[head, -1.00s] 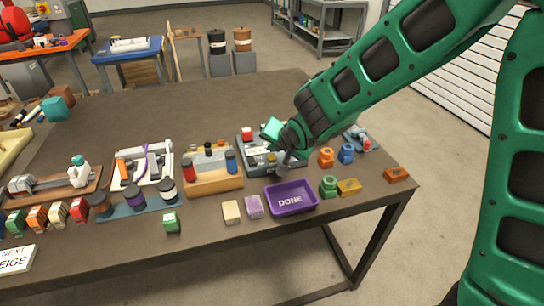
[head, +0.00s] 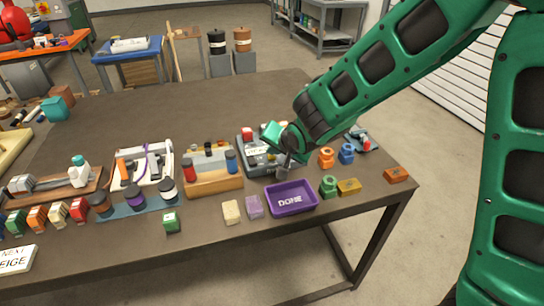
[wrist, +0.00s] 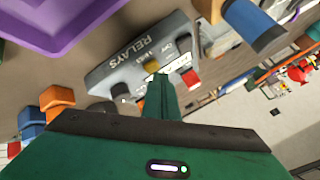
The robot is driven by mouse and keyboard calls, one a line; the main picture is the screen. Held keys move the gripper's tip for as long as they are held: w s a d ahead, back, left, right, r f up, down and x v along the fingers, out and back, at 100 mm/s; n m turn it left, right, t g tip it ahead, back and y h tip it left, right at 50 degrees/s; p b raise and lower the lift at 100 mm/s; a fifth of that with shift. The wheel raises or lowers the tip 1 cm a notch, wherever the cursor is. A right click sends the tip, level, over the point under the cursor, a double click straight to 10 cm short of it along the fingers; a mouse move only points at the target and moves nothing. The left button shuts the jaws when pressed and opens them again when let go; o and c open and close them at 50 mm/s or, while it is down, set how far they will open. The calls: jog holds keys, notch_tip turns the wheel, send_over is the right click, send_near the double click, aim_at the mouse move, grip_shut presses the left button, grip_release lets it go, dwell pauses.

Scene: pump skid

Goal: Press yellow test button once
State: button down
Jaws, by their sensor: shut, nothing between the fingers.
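The grey relay panel (wrist: 140,55), marked RELAYS, shows in the wrist view; in the head view the panel (head: 247,153) is partly hidden behind my gripper and arm. The yellow button (wrist: 151,65) sits on its face, just beyond my fingertips in the wrist view. My gripper (wrist: 161,78) is shut and empty, with its tips pointing at the panel close to the yellow button. I cannot tell whether they touch it.
A red part (wrist: 190,77) is on the panel beside the yellow button. A purple DONE tray (head: 291,198) stands in front of the panel. A wooden block with bottles (head: 212,184) is on its left, and orange (head: 326,158) and blue (head: 347,153) pieces on its right.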

aim_at(273, 162)
jog(key=shift+f, duration=0.4)
dwell(0.4)
jog(key=shift+r, duration=0.9)
jog(key=shift+r, duration=2.5)
